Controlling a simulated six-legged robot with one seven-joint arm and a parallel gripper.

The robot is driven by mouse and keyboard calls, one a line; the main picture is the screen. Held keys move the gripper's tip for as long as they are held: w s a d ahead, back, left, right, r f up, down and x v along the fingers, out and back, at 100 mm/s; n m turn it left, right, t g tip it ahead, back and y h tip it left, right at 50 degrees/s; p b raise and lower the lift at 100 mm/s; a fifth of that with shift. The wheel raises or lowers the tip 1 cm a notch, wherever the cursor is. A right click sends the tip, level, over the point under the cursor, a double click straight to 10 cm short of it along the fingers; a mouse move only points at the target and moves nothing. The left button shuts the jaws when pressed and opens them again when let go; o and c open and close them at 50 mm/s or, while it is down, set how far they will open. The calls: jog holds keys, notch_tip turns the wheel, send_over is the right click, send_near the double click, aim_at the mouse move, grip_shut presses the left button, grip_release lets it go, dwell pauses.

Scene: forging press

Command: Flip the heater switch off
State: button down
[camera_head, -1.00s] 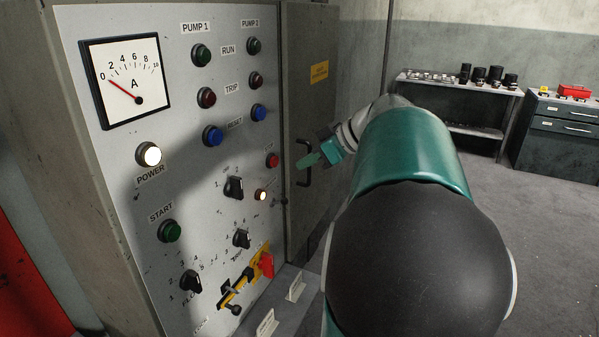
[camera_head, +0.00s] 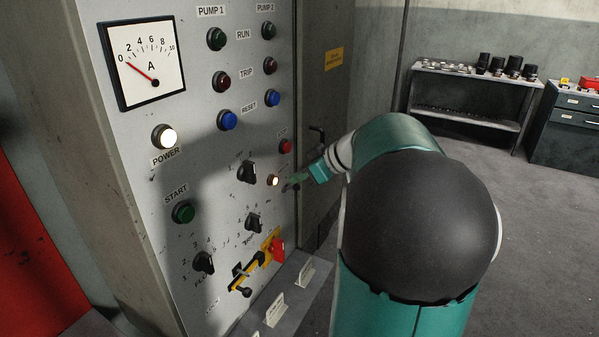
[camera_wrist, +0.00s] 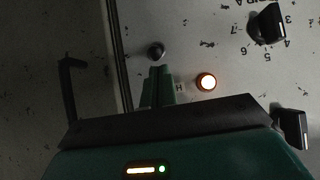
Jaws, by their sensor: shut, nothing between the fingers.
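A small dark toggle with a rounded tip (camera_wrist: 156,50), apparently the heater switch, shows on the grey panel in the wrist view. A label (camera_wrist: 179,87) beside my fingers shows only an "H"; the rest is hidden. A lit lamp (camera_wrist: 206,81) is to its right, and the same lamp (camera_head: 273,181) glows in the head view. My gripper (camera_wrist: 159,72) is shut and empty, its green fingertips just below the toggle in the picture; I cannot tell if they touch. In the head view, my gripper (camera_head: 299,180) is close to the panel, right of the lamp.
Rotary knobs (camera_head: 248,172) and a red button (camera_head: 286,146) surround the lamp. The cabinet door handle (camera_head: 318,134) stands out behind my gripper. A shelf with parts (camera_head: 465,68) is far right.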

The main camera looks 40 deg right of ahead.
jog(key=shift+d, duration=0.1)
dwell(0.3)
jog(key=shift+s+f+t, duration=0.1)
jog(key=shift+t, duration=0.2)
